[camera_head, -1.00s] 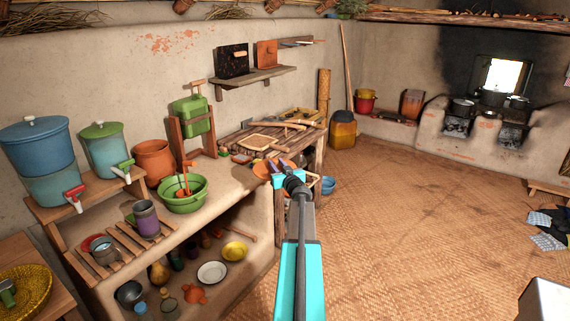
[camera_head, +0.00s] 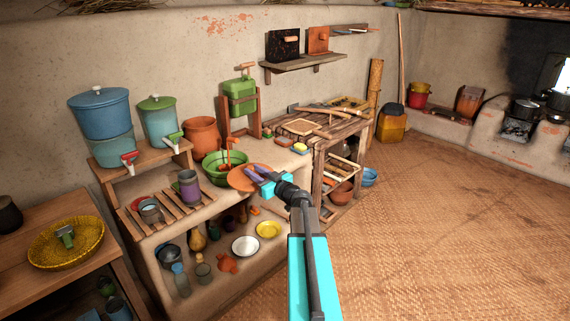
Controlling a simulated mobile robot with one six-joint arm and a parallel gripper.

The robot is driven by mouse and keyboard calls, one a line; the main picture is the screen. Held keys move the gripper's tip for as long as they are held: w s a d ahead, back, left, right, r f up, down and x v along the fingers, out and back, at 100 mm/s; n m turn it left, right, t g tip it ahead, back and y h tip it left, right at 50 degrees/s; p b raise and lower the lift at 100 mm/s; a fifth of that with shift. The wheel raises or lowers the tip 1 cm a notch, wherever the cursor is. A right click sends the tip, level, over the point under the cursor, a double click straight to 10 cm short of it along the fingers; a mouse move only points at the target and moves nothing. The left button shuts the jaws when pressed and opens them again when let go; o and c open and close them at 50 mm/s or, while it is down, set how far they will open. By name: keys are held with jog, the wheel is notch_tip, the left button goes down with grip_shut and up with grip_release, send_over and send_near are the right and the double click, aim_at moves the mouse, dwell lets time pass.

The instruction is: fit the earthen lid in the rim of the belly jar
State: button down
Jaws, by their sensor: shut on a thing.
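A terracotta jar (camera_head: 203,140) with a wide rim, likely the belly jar, stands on the earthen counter behind the green basin. No lid shows on its rim. My gripper (camera_head: 258,173) is shut on the edge of a flat orange-brown disc, the earthen lid (camera_head: 241,179). The lid is apart from the jar, to its right and nearer to me, and in the picture it overlaps the basin's right edge and the counter. Its height above the counter is hard to tell.
The green basin (camera_head: 217,176) with a red-handled tool lies between lid and jar. Blue water filters (camera_head: 103,120) stand left of the jar, and a green box in a wooden frame (camera_head: 239,97) stands right. A slatted rack (camera_head: 165,210) holds cups in front.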

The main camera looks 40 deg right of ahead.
jog(key=s+a+f+n+g+y, duration=0.1)
jog(key=a+y, duration=0.4)
jog(key=a, duration=1)
jog(key=s+a+n+g+y, duration=0.3)
jog(key=a+n+g+y, duration=0.1)
jog(key=a, duration=1.2)
jog(key=s+a+f+n+g+y, duration=0.1)
jog(key=a+n+y, duration=0.5)
jog(key=a, duration=1)
jog(key=shift+s+a+f+g, duration=0.2)
jog(key=shift+s+f+g, duration=0.1)
jog(key=shift+s+g, duration=0.55)
jog(key=shift+w+a, duration=0.1)
